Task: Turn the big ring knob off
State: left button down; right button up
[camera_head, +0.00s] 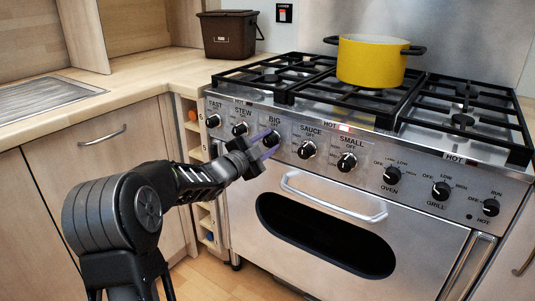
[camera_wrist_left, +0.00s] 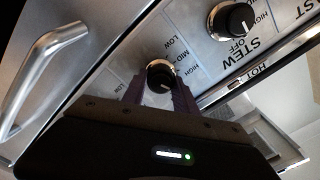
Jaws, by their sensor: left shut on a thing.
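The big ring knob (camera_head: 271,139) is a black knob with a silver collar on the cooker's front panel, under the label BIG. My left gripper (camera_head: 262,145) reaches it from the lower left, its purple fingers at the knob. In the left wrist view the knob (camera_wrist_left: 160,73) sits between the two finger tips of the left gripper (camera_wrist_left: 159,94), which is shut on it. Labels LOW, MID and HIGH show beside it there. The knob's pointer direction is too small to tell. My right gripper is in neither view.
The stew knob (camera_head: 240,129) is close on the left and the sauce knob (camera_head: 307,149) on the right. The oven door handle (camera_head: 333,203) juts out below. A yellow pot (camera_head: 372,61) stands on the hob. Open floor lies in front.

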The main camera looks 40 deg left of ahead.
pick_arm(q)
jog(key=m+b, duration=0.2)
jog(key=shift+f+m, duration=0.3)
jog(key=shift+r+m+b, duration=0.15)
jog(key=shift+m+b, duration=0.85)
jog(key=shift+b, duration=0.05)
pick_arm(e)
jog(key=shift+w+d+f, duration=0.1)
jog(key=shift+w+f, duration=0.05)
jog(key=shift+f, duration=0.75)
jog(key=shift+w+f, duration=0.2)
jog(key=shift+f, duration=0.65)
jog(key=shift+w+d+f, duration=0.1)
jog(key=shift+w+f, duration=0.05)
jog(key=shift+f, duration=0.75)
pick_arm(q)
jog(key=c, duration=1)
grip_release()
jog(key=shift+o, duration=0.2)
jog(key=shift+s+r, duration=0.1)
